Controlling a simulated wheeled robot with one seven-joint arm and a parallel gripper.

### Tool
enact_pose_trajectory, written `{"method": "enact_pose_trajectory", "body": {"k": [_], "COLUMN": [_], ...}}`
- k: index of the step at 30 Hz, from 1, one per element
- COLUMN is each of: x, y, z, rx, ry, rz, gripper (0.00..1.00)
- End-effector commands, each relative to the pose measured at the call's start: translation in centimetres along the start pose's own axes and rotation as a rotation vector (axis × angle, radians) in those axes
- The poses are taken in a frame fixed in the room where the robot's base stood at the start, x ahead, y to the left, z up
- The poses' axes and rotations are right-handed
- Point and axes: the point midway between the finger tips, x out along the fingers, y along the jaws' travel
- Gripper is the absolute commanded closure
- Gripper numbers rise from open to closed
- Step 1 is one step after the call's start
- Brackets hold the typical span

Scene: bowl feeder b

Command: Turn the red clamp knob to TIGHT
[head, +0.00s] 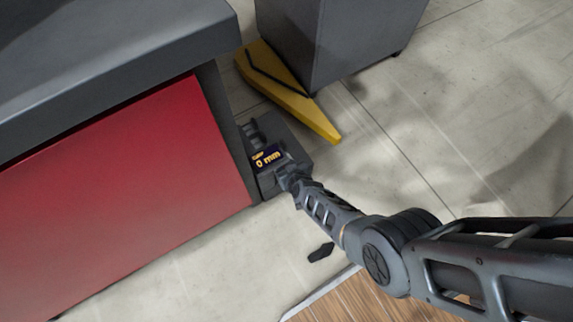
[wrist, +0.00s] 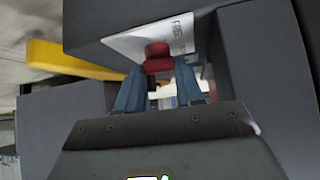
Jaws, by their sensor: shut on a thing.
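The red clamp knob (wrist: 158,57) sits on the underside or face of a dark grey housing, beside a white label plate (wrist: 181,34) with partly legible lettering. My gripper (wrist: 158,70) is at the knob, with one blue-grey finger on each side and shut on it. The knob is hidden there behind my arm and the device. I cannot read which mark the knob points to.
A large cabinet with a red panel (head: 125,200) and dark grey top stands left of the device. A yellow wedge-shaped piece (head: 290,92) and a grey box (head: 345,40) stand behind. A small dark object (head: 321,252) lies on the open floor below my arm.

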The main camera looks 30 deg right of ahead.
Motion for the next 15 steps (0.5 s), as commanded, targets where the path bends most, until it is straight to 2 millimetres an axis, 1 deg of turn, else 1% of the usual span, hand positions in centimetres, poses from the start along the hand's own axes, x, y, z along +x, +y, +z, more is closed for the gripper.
{"method": "enact_pose_trajectory", "body": {"k": [7, 8, 15], "x": [0.02, 0.02, 0.01], "y": [-0.03, -0.03, -0.02], "z": [0.06, 0.06, 0.05], "rx": [-0.001, -0.001, -0.001], "ry": [-0.001, -0.001, -0.001], "rz": [-0.001, -0.001, -0.001], "gripper": [0.94, 0.61, 0.38]}}
